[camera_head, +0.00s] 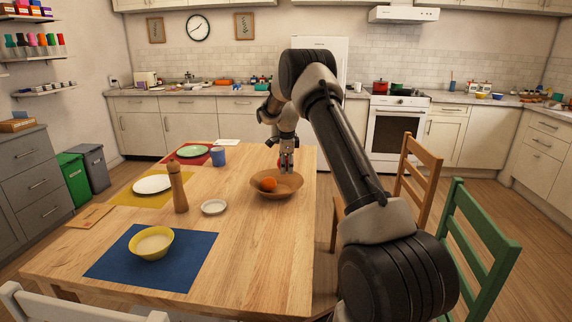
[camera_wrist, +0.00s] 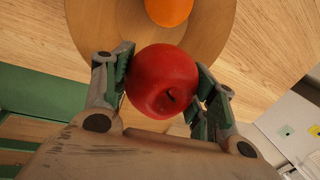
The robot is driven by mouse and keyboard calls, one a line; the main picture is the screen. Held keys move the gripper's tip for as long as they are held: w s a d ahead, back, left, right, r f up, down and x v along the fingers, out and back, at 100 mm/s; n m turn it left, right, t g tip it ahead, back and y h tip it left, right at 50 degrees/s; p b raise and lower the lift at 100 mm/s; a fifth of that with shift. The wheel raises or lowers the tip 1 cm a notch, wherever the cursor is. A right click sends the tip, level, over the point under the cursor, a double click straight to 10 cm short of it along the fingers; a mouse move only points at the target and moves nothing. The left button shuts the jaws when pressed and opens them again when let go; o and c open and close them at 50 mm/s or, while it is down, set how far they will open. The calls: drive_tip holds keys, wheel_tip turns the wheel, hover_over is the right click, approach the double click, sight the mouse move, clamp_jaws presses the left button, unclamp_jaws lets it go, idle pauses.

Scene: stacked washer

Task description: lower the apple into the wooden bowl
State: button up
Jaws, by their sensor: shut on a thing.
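A red apple (camera_wrist: 162,82) is held between the two fingers of my gripper (camera_wrist: 163,85) in the wrist view. In the head view my gripper (camera_head: 287,163) points down over the far side of the wooden bowl (camera_head: 290,191), and a little of the apple's red shows between the fingers. The bowl's rim also shows in the wrist view (camera_wrist: 90,25), beyond the apple. An orange (camera_head: 268,184) lies in the bowl, at its left in the head view; it also shows at the top of the wrist view (camera_wrist: 169,8). The gap between apple and bowl is hard to judge.
A white saucer (camera_head: 214,207) and a pepper mill (camera_head: 178,188) stand left of the bowl. A blue cup (camera_head: 218,156) is behind. A yellow bowl (camera_head: 151,243) sits on a blue mat. Chairs (camera_head: 419,185) stand at the right. The table front right is clear.

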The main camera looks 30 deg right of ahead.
idle(0.4)
approach(286, 190)
drive_tip(key=shift+w+d+f, duration=0.1)
drive_tip(key=shift+w+f, duration=0.35)
drive_tip(key=shift+f, duration=0.1)
idle(0.3)
drive_tip(key=shift+s+x, duration=0.15)
drive_tip(key=shift+x, duration=0.6)
drive_tip(key=shift+s+x, duration=0.2)
drive_tip(key=shift+x, duration=0.55)
idle(1.0)
drive_tip(key=shift+f, duration=0.1)
drive_tip(key=o, duration=1.2)
drive_tip(key=shift+c, duration=0.2)
